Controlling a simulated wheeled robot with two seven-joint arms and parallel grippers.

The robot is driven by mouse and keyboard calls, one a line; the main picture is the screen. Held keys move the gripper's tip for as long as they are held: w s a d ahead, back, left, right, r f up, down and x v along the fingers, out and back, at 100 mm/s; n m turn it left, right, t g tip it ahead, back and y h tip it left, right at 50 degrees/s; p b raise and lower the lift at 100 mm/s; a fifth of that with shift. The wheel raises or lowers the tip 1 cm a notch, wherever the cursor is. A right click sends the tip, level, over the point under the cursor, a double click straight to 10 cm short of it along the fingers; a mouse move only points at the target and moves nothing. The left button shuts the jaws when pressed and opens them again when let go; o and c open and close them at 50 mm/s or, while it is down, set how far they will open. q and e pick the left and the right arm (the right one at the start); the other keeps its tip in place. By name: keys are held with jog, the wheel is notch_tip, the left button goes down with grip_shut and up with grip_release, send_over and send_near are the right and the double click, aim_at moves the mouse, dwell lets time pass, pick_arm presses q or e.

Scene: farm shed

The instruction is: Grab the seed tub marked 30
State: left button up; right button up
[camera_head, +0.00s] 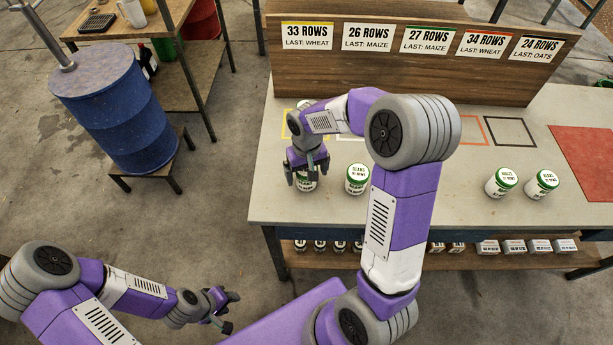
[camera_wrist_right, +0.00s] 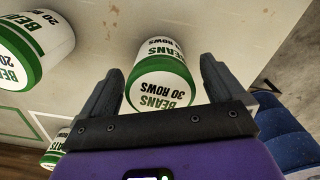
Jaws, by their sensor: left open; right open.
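The seed tub marked 30 is a white tub with a green lid, labelled BEANS 30 ROWS. It stands between the fingers of my right gripper in the right wrist view (camera_wrist_right: 163,82). In the head view the tub (camera_head: 306,184) is partly hidden under that gripper. My right gripper (camera_head: 307,172) is open, pointing down over the tub at the bench's left part; its fingers lie on either side, and I cannot tell whether they touch it. My left gripper (camera_head: 228,309) is open and empty, low at the left, away from the bench.
A similar tub marked 20 (camera_wrist_right: 35,48) stands close beside; it shows in the head view too (camera_head: 357,179). Two more tubs (camera_head: 502,182) (camera_head: 542,184) stand further right on the bench (camera_head: 440,195). A sign board (camera_head: 400,75) stands behind. A blue drum (camera_head: 125,110) is at left.

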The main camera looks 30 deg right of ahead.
jog(key=c, duration=1.2)
jog(key=shift+r, duration=0.1)
